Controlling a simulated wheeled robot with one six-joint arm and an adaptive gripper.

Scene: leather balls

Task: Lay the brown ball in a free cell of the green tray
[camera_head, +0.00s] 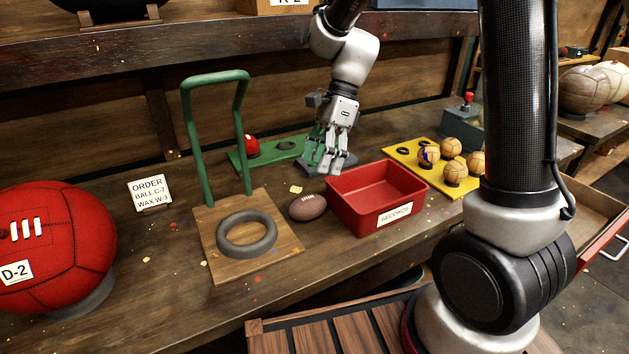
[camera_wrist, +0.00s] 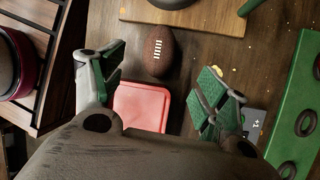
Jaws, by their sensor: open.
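The brown ball (camera_head: 308,207) is a small oval with white laces. It lies on the bench between the wooden board and the red bin; the wrist view shows it whole (camera_wrist: 158,52). The green tray (camera_head: 236,163) lies behind it; a red ball (camera_head: 251,144) sits in its left cell and a cell beside it is empty. My gripper partly hides the tray's right end. The wrist view shows part of the tray at the right (camera_wrist: 302,82), with empty dark rings. My gripper (camera_head: 325,165) is open and empty, above the bench behind the brown ball, not touching it.
A red bin (camera_head: 348,212) stands right of the ball. A wooden board (camera_head: 284,243) with a ring and tall green hoop (camera_head: 184,125) stands left. A yellow tray (camera_head: 433,181) with several tan balls lies right. A large red ball (camera_head: 60,245) stands far left.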

